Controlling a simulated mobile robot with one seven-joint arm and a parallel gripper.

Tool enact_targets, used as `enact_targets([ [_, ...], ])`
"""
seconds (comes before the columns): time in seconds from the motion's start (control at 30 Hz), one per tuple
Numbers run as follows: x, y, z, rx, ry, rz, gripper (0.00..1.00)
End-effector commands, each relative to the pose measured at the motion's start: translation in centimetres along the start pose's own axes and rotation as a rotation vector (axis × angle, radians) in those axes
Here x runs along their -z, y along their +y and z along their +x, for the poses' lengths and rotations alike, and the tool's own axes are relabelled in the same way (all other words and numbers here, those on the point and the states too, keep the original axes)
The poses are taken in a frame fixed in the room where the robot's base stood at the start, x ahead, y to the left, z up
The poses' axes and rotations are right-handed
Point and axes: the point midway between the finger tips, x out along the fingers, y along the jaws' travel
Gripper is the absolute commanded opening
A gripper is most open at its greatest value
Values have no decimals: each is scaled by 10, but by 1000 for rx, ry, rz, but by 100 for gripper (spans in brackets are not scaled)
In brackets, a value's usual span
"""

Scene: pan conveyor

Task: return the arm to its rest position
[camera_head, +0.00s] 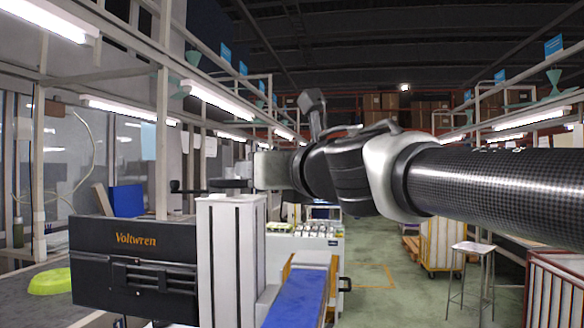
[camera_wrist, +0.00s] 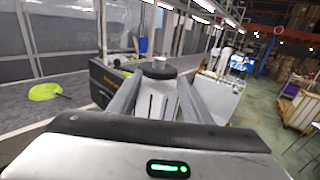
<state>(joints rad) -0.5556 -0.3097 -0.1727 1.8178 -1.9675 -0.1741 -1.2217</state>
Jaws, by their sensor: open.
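My arm (camera_head: 490,187) reaches in from the right edge of the head view, stretched out to the left and raised. My gripper (camera_head: 225,184) is at its far end, above the top of a pale upright column (camera_head: 230,255). In the wrist view my gripper (camera_wrist: 158,82) has its two grey fingers spread apart, with nothing held between them.
A black Voltwren machine (camera_head: 135,262) stands beside the column. A lime-green item (camera_head: 50,282) lies on the grey bench at left. A blue belt (camera_head: 297,300) runs at front centre. A stool (camera_head: 472,249) and yellow cart (camera_head: 440,243) stand right; green floor between is open.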

Motion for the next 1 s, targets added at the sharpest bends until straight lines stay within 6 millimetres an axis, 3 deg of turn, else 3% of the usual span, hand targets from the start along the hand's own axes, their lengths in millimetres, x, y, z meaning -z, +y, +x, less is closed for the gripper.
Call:
enact_targets([
  [0.47,0,-6,-3,18,-6,44,45],
  [0.57,3,-32,-16,98,-36,234,45],
  [0.63,12,-63,-33,198,-73,473,45],
  [0.73,46,-115,-72,394,-151,904,45],
  [0.8,81,-143,-102,535,-211,1197,45],
  [0.9,138,-167,-148,738,-306,1579,45],
  [1.0,200,-171,-193,942,-409,1924,45],
])
